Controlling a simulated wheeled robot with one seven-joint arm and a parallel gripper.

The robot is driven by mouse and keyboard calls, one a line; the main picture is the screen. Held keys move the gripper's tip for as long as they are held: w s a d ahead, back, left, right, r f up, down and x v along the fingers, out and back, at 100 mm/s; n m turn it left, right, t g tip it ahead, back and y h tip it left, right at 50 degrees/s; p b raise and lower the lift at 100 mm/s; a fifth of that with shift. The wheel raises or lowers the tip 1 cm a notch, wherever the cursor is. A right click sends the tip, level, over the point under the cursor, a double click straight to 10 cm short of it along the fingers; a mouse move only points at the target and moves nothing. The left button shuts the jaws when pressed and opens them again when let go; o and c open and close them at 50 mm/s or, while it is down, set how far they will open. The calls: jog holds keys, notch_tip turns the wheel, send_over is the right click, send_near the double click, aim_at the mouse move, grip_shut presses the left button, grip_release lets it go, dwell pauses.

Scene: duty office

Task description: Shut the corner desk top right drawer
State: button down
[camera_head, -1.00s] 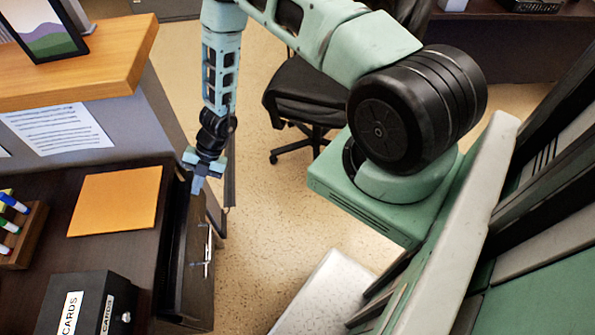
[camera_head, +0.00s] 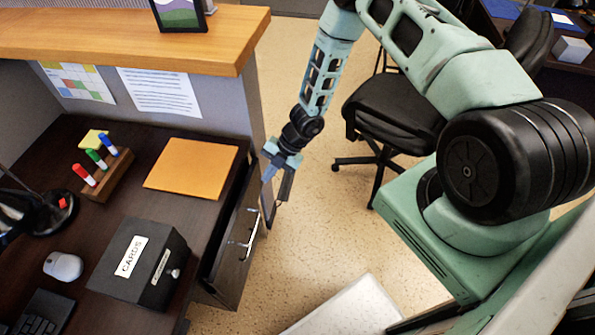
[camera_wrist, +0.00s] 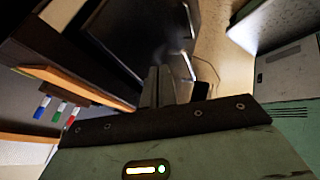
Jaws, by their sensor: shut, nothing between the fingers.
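The dark brown corner desk (camera_head: 130,210) has its top right drawer (camera_head: 240,245) partly open, with a dark gap between desk edge and drawer front. The drawer front carries a silver bar handle (camera_head: 250,232). My gripper (camera_head: 267,174) is shut and empty, pointing down at the far end of the drawer front; I cannot tell whether it touches it. In the wrist view my closed fingers (camera_wrist: 158,86) show beside the dark drawer, with the handle (camera_wrist: 188,65) just beyond.
An orange envelope (camera_head: 192,169), a black cards box (camera_head: 140,262), a marker holder (camera_head: 108,182) and a mouse (camera_head: 63,266) are on the desk. A partition with a wooden ledge (camera_head: 130,50) stands behind. A black office chair (camera_head: 392,125) stands to the right. Speckled floor lies between.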

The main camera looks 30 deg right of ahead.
jog(key=b+v, duration=0.1)
jog(key=v, duration=0.8)
jog(key=shift+s+d, duration=0.3)
jog(key=shift+d, duration=0.05)
jog(key=c, duration=2)
grip_release()
jog(key=shift+d+r, duration=0.15)
jog(key=shift+r, duration=0.1)
jog(key=o, duration=0.5)
jog(key=shift+s+d+f+b, duration=0.1)
jog(key=shift+s+b, duration=0.05)
jog(key=shift+b, duration=0.15)
jog(key=n+g+y+b, duration=0.1)
jog(key=n+y+b, duration=0.8)
jog(key=b, duration=1.1)
send_near(254, 229)
jog(key=a, duration=0.3)
jog(key=a+f, duration=0.1)
jog(key=a, duration=0.2)
jog(key=a+f, duration=0.1)
jog(key=a, duration=0.3)
jog(key=shift+s, duration=0.1)
